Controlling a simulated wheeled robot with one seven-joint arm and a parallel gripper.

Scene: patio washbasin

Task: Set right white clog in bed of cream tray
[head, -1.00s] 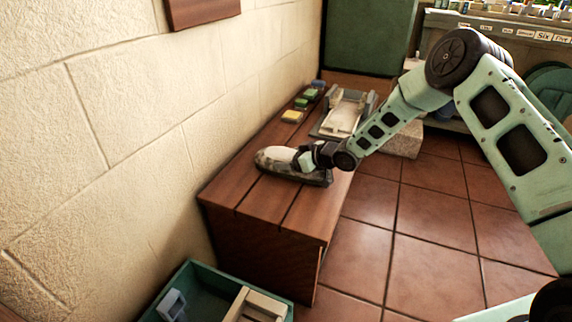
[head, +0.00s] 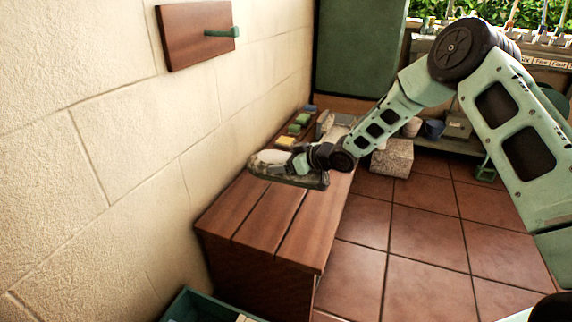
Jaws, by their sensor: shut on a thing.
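The white clog (head: 272,158), dirty white on top with a dark grey-brown lower part, appears over the wooden bench (head: 258,215). My gripper (head: 300,163) is shut on its right end, and the fingers hide that part. The clog looks raised off the boards, though the gap beneath it is hard to judge. The cream tray (head: 340,129) lies beyond it at the far end of the bench. My arm and gripper cover much of the tray, so its bed shows only in part.
Yellow (head: 286,141), green (head: 298,123) and blue (head: 311,108) blocks line the wall side of the bench. A wooden board with a green peg (head: 222,33) juts from the wall. A stone block (head: 392,157) stands right of the bench. The near bench top is clear.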

